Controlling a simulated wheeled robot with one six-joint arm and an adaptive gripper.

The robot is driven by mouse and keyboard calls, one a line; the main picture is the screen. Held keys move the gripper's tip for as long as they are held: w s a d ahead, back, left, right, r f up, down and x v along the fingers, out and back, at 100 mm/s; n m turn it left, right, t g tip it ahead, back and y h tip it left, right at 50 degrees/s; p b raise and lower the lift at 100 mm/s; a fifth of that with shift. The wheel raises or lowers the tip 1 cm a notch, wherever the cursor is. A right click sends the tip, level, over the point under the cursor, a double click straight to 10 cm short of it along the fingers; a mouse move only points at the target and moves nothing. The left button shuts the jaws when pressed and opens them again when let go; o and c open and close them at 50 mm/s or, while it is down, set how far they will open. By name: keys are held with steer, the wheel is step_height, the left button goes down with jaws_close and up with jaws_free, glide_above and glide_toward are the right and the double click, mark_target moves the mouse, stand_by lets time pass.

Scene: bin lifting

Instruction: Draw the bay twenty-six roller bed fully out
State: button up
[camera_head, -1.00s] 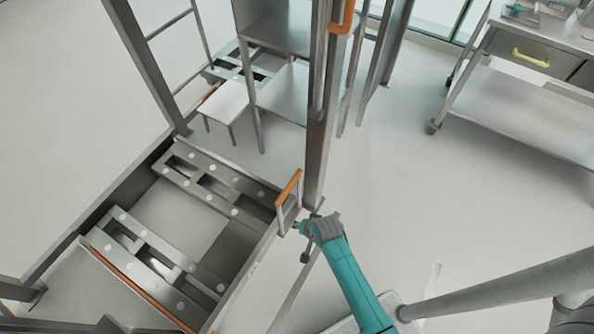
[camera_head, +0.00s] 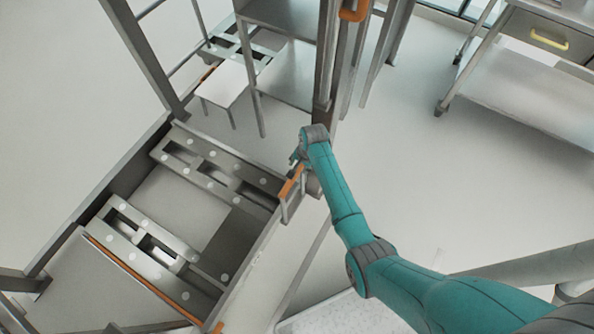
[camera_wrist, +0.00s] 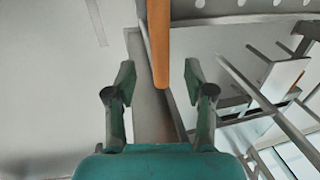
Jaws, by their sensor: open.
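The roller bed (camera_head: 227,194) is a low grey metal frame with two slotted roller rails, in the left half of the head view. My gripper (camera_head: 295,158) is right beside the handle's top end, with the arm reaching in from the lower right. In the wrist view my gripper (camera_wrist: 159,82) is open, one finger on each side. The orange handle (camera_wrist: 158,40) points down between the fingertips, with gaps on both sides. I cannot tell the depth between them.
A grey upright post (camera_head: 330,60) stands close behind my gripper. A small white-topped table (camera_head: 222,84) is at the rack's back. A steel cart (camera_head: 520,85) with a yellow-handled drawer stands at the upper right. The floor between is clear.

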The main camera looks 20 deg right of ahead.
steer(key=shift+w+a+f, duration=0.15)
steer(key=shift+w+f, duration=0.05)
steer(key=shift+f, duration=0.9)
steer(key=shift+w+a+f, duration=0.1)
steer(key=shift+w+f, duration=0.05)
steer(key=shift+f, duration=0.95)
steer(key=shift+w+a+f, duration=0.15)
steer(key=shift+w+f, duration=0.05)
steer(key=shift+f, duration=0.9)
jaws_close()
